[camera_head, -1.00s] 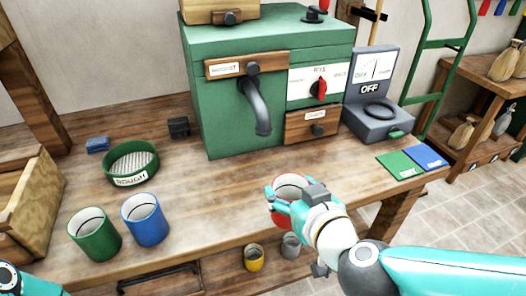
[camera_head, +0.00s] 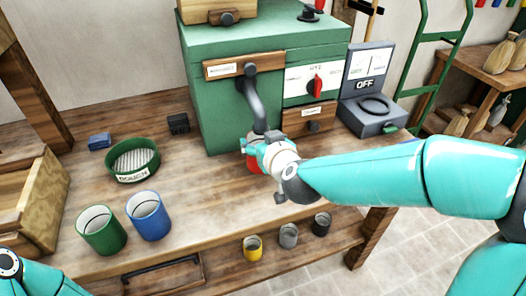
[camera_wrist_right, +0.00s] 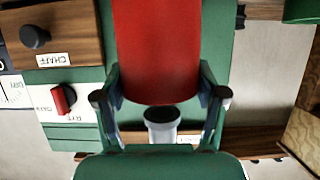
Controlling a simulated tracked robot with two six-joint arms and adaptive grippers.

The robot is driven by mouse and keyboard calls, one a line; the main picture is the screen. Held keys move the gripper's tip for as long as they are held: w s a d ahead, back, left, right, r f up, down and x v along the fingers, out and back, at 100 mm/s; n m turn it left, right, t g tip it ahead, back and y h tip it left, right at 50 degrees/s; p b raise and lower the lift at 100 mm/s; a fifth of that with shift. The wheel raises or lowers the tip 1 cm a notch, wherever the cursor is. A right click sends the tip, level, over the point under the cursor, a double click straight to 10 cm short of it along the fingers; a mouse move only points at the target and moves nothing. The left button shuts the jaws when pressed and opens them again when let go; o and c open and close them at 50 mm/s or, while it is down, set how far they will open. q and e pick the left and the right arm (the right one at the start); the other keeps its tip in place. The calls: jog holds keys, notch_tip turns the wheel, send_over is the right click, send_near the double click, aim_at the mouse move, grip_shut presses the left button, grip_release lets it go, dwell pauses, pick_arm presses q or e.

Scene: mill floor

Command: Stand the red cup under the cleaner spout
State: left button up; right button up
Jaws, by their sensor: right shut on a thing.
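The red cup (camera_head: 254,161) is mostly hidden behind my right gripper (camera_head: 259,146) in the head view. In the right wrist view the red cup (camera_wrist_right: 157,50) fills the top middle, between the fingers of my right gripper (camera_wrist_right: 160,98), which is shut on it. The green cleaner (camera_head: 221,110) stands at the back of the bench. Its grey spout (camera_head: 253,100) curves down to just above the gripper; the spout (camera_wrist_right: 162,128) also shows beyond the cup in the wrist view. I cannot tell whether the cup touches the bench. My left gripper is out of view.
A green cup (camera_head: 102,232) and a blue cup (camera_head: 148,217) stand at the left, near a green sieve (camera_head: 134,174). A grey scale device (camera_head: 368,120) stands right of the cleaner. Small yellow (camera_head: 252,250), grey and dark cups sit on the lower shelf.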

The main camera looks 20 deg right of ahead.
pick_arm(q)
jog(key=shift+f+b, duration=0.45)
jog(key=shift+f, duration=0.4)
pick_arm(e)
jog(key=shift+f, duration=1.6)
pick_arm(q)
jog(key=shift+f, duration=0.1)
pick_arm(e)
jog(key=shift+s, duration=0.1)
jog(key=shift+f, duration=0.2)
jog(key=o, duration=1.8)
jog(key=shift+c, duration=0.2)
jog(key=shift+r, duration=0.1)
